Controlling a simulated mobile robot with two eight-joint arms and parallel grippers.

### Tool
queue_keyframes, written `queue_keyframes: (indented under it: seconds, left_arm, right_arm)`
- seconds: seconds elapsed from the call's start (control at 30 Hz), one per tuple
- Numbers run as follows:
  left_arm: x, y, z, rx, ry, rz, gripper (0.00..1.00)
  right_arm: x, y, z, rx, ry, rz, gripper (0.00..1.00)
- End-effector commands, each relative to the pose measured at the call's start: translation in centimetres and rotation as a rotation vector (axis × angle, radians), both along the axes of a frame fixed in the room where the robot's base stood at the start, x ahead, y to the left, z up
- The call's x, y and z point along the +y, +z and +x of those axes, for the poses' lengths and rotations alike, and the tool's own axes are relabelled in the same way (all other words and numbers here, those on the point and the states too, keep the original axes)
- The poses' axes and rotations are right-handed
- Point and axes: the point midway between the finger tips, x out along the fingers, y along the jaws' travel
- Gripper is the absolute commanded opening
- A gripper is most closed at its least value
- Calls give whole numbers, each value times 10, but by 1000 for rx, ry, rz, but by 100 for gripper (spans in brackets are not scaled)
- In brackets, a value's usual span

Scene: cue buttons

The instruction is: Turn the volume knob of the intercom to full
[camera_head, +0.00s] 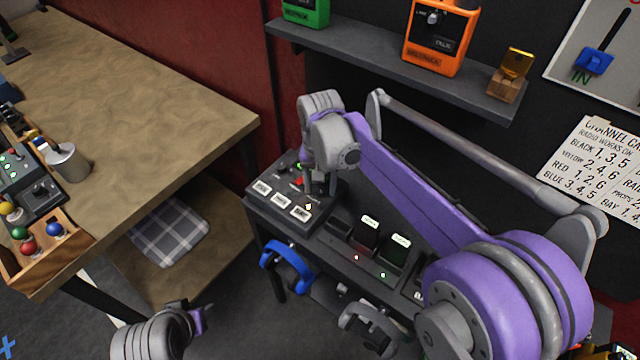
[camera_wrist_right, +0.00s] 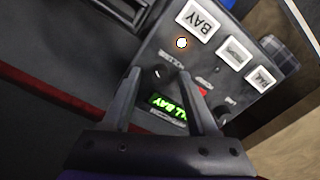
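The intercom (camera_head: 258,207) is a dark sloped box with three white labelled buttons, at the left end of the dark bench. The right wrist view shows its panel (camera_wrist_right: 222,85) with a green lit display (camera_wrist_right: 168,107), a red part, a small lit lamp and a dark round knob (camera_wrist_right: 160,73). My right gripper (camera_head: 319,193) points down over the intercom. Its fingers (camera_wrist_right: 160,76) are apart, with the dark knob seen between the tips; I cannot tell whether they touch it. My left gripper (camera_head: 205,312) is low at the bottom left, away from the intercom; its fingers are unclear.
A wooden table (camera_head: 150,95) stands at left with a metal cup (camera_head: 67,162) and a tray of coloured balls (camera_head: 40,250). A blue curved object (camera_head: 285,268) hangs at the bench front. A shelf (camera_head: 380,62) with an orange device (camera_head: 437,38) runs above. My right arm covers much of the bench.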

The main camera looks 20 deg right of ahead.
Motion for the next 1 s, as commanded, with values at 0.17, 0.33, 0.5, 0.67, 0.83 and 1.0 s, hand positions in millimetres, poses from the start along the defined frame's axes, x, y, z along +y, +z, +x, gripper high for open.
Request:
queue_keyframes:
  seconds: [0.17,0.33,0.5,0.67,0.83,1.0]
  left_arm:
    - [0,0,0,0,0,0,50]
    - [0,2,1,-1,0,0,50]
    - [0,5,2,-3,0,0,50]
    - [0,8,2,-4,0,0,50]
    - [0,9,3,-5,0,0,50]
    - [0,9,3,-5,0,0,50]
  right_arm:
    - [0,2,0,0,0,0,59]
    - [0,22,0,0,0,0,59]
    - [0,58,0,0,0,0,59]
    - [0,87,0,0,0,0,59]
    - [0,104,0,0,0,0,59]
    - [0,109,0,0,0,0,59]
